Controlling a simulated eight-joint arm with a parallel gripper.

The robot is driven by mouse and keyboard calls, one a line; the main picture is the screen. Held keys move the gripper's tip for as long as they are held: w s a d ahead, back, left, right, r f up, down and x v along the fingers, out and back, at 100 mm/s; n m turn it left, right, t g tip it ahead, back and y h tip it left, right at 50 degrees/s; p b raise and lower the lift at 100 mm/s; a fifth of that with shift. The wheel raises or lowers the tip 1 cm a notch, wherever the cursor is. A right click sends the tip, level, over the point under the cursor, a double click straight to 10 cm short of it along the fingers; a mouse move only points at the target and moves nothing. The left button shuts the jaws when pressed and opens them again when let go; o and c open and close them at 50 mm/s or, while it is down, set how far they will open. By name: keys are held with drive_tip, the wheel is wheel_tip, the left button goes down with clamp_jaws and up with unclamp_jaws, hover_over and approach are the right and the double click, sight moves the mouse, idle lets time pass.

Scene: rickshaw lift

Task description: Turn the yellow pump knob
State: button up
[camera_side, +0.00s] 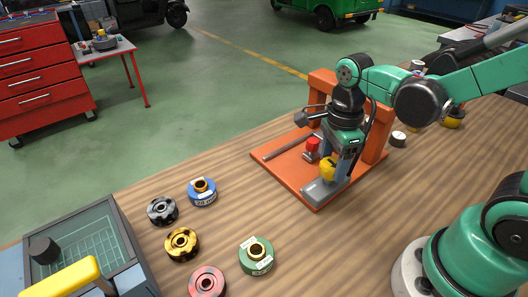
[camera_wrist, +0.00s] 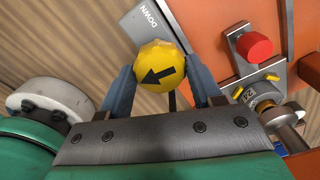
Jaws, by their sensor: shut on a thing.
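The yellow pump knob (camera_wrist: 159,65) has a black arrow on its face. My gripper (camera_wrist: 160,82) is shut on the knob, one blue-grey finger on each side. A grey plate marked "DOWN" lies just beyond the knob. In the side view the knob (camera_side: 328,168) shows below my gripper (camera_side: 332,175), above a grey block on the orange lift base (camera_side: 283,155). The fingers hide part of the knob's sides.
A red knob (camera_side: 312,146) stands close beside the yellow one on the lift base. The orange upright frame (camera_side: 377,140) rises behind my gripper. Several coloured round parts, one of them blue (camera_side: 202,192), lie on the wooden table at the left. A grey tray (camera_side: 125,248) sits at the lower left.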

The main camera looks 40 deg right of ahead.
sight(333, 164)
drive_tip(key=m, duration=0.5)
drive_tip(key=shift+m, duration=0.3)
drive_tip(key=m, duration=0.5)
drive_tip(key=shift+m, duration=0.3)
drive_tip(key=o, duration=1.3)
drive_tip(key=shift+c, duration=0.2)
drive_tip(key=shift+r, duration=0.15)
drive_tip(key=shift+r, duration=2.7)
